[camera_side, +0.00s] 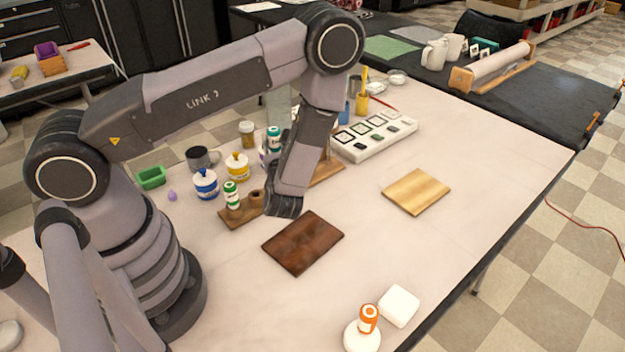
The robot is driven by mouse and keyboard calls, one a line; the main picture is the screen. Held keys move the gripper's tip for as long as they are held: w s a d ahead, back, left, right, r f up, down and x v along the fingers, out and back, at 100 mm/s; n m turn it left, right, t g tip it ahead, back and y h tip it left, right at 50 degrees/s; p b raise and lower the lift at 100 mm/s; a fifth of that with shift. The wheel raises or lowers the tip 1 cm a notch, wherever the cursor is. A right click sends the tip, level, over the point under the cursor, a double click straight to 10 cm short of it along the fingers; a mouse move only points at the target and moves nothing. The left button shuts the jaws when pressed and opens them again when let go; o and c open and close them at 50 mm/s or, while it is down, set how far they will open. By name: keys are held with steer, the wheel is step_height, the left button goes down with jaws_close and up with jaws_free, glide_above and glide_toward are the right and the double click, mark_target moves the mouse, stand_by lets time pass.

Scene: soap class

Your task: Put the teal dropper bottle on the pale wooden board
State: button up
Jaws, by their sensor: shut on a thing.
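The teal dropper bottle (274,139), white with a teal band, shows just left of my lower arm. It looks upright and seems raised in my gripper (284,141). Only a dark bit of the gripper shows beside the bottle; my arm hides the rest, and the exact grip on the bottle is hidden. The pale wooden board (416,192) lies flat on the table to the right, bare and well apart from the bottle.
A dark wooden board (302,243) lies in front of my arm. A wooden rack (240,214) holds a green-labelled bottle (232,196). A white sample tray (374,136) lies behind the pale board.

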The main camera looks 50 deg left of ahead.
steer(key=w+d+r+m+t+h, duration=0.2)
steer(key=w+d+t, duration=0.1)
steer(key=w+d, duration=0.3)
steer(key=m+t+h, duration=0.3)
steer(key=h, duration=0.1)
glide_above(409, 195)
step_height(409, 195, down, 8)
steer(key=shift+f, duration=1.55)
steer(key=shift+f, duration=0.15)
steer(key=o, duration=1)
steer(key=shift+c, duration=0.2)
